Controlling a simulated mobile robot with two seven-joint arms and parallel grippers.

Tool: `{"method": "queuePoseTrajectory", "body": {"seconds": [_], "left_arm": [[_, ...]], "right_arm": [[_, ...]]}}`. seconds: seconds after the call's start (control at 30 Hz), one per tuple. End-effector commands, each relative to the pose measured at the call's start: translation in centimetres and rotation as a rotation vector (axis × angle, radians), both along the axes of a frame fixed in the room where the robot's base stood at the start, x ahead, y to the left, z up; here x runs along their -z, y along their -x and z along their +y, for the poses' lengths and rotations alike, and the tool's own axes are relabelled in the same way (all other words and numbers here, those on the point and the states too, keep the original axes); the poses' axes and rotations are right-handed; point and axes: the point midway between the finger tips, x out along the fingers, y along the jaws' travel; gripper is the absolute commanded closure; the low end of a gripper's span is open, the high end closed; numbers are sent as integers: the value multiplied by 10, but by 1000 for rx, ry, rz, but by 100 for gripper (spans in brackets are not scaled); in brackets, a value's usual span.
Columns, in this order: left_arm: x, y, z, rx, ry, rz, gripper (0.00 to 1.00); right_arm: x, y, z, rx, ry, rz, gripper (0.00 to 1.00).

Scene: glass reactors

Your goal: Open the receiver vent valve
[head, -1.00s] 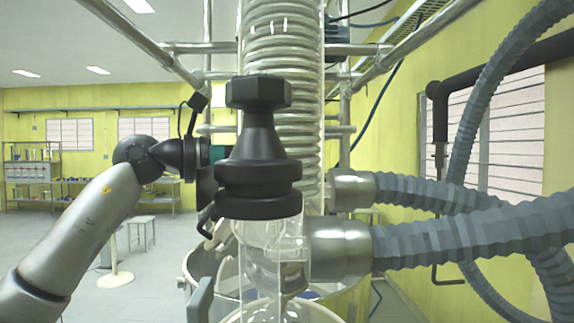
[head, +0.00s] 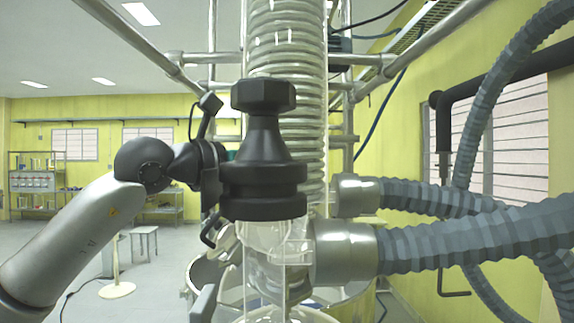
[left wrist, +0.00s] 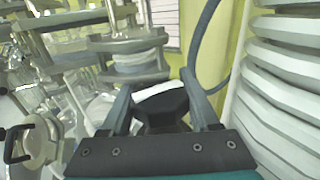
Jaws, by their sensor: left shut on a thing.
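A large black valve-like fitting (head: 263,150) with a faceted cap stands upright in the middle of the head view, in front of the coiled glass column. My left arm comes in from the left, and its dark wrist is close beside and behind this fitting. The fingertips are hidden there. In the left wrist view my left gripper (left wrist: 162,100) has its two fingers on either side of a black knob (left wrist: 162,108) with a pale top edge, shut on it. I cannot tell whether this knob belongs to the large fitting. My right gripper is not in view.
The coiled glass column (head: 286,60) rises right behind the fitting. Metal couplings with thick grey hoses (head: 470,240) fill the right side. Metal frame tubes (head: 205,58) cross above. A stool (head: 144,240) and shelves stand far off at the left, with open floor.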

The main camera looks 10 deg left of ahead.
Motion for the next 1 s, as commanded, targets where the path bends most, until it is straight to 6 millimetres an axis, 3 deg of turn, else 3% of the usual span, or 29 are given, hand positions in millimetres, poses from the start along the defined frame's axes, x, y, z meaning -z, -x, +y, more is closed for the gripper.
{"method": "queuePoseTrajectory", "body": {"seconds": [0.17,0.2,0.27,1.0], "left_arm": [[1,0,0,1,-1,4,94],[1,0,0,1,-1,4,34],[1,0,0,1,0,4,27],[0,1,-2,51,3,2,26]], "right_arm": [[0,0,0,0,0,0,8],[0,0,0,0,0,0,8],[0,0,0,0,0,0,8],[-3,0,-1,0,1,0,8]]}}
